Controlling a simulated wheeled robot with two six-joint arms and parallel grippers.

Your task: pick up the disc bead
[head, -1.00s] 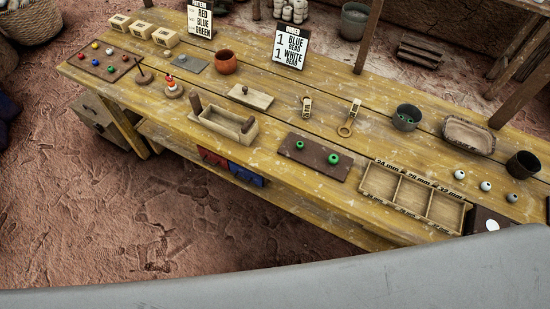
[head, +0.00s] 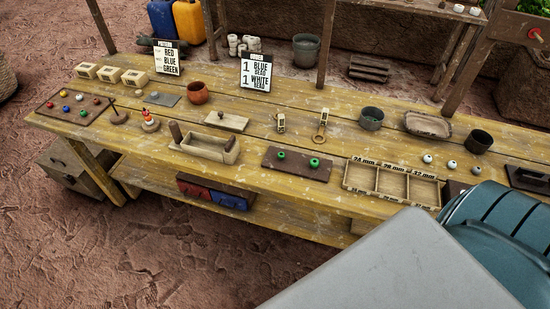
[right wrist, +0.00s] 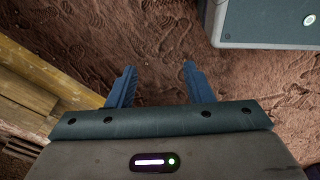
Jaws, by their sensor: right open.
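I cannot tell which bead is the disc bead. Two green beads (head: 281,155) lie on a dark board (head: 297,171) near the table's front edge. Several whitish beads (head: 451,164) lie at the right, behind the three-part sorting tray (head: 345,185). Small coloured beads (head: 66,109) lie on a dark board (head: 47,112) at the far left. My right gripper (right wrist: 158,68) is open and empty in the right wrist view, pointing over bare ground, with a wooden edge to its left. My left gripper is out of view.
The long yellow table (head: 250,192) also holds a wooden box (head: 205,151), a clay cup (head: 197,92), grey cups (head: 371,118), a shallow tray (head: 427,124) and two signs (head: 255,75). My own body covers the lower right. Open ground lies before the table.

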